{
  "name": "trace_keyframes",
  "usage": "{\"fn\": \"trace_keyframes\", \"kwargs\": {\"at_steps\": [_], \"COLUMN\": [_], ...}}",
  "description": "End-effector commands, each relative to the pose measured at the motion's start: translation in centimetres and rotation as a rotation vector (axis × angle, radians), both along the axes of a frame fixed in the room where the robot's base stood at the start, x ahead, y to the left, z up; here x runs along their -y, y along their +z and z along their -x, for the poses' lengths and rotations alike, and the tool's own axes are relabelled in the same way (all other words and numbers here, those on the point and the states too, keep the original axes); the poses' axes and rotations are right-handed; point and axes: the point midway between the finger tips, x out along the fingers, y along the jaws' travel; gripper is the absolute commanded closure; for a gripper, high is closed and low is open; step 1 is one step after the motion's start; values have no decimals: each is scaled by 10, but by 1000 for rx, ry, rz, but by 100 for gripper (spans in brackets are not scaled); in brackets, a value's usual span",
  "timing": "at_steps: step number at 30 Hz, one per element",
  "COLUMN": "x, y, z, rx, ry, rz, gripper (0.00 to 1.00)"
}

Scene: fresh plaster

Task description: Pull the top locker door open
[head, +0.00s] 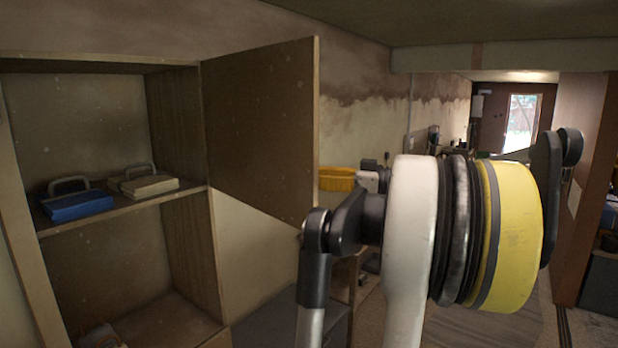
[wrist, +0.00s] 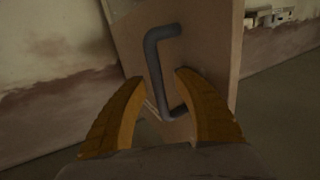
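The top locker door (head: 262,130) is a brown panel standing wide open, swung out to the right of the upper compartment. Its inner face shows in the head view, and its handle is hidden there. In the wrist view the door (wrist: 205,45) carries a dark grey bar handle (wrist: 153,62). My gripper (wrist: 157,78) has two orange fingers spread apart, one on each side of the handle. The handle lies between them with gaps showing, so they do not look closed on it. I cannot tell whether either finger touches it.
The upper shelf (head: 130,208) holds a blue case (head: 77,206) and a beige case (head: 150,186). The lower compartment is open, with a small object at its front left. A plastered wall (head: 355,120) stands behind the door. A room with a bright doorway (head: 520,122) opens far right.

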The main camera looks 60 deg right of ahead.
Motion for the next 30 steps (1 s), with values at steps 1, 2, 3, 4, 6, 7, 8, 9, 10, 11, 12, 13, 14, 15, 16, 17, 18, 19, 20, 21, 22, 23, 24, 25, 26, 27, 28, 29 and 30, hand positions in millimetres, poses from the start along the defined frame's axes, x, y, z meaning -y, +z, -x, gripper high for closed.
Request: {"fn": "trace_keyframes", "kwargs": {"at_steps": [1,2,3,4,6,7,8,9,10,11,12,13,14,15,16,17,18,19,20,21,22,23,24,25,26,27,28,29,30], "x": [0,0,0,0,0,1,2,4,6,7,10,12,15,18,20,22,25,27,29,31,32,34,35,36,37,38,38,38,39], "y": [0,0,0,1,1,1,1,1,1,1,1,1,1,1,1,1,1,1,1,1,1,1,1,1,1,1,1,1,1], "z": [0,0,0,0,1,3,5,10,14,18,26,32,39,48,55,62,70,77,82,89,94,98,103,106,109,112,113,114,115], "rx": [0,1,1,1,1,2,2,2,2,2,2,2,2,2,2,2,2,2,2,1,1,1,1,1,1,1,1,1,1], "ry": [0,0,0,0,0,0,-1,-2,-3,-3,-4,-5,-4,-5,-5,-5,-5,-4,-4,-4,-4,-3,-3,-2,-2,-2,-2,-1,-1], "rz": [0,0,0,0,0,-1,-1,-1,-1,-1,-1,-1,-1,-1,-1,-1,-1,-1,-1,0,0,0,0,0,0,0,0,0,0], "gripper": [64,64,64,64,64,64,64,64,64,64,64,64,64,64,64,64,64,64,64,64,64,64,64,64,64,64,64,64,64]}}
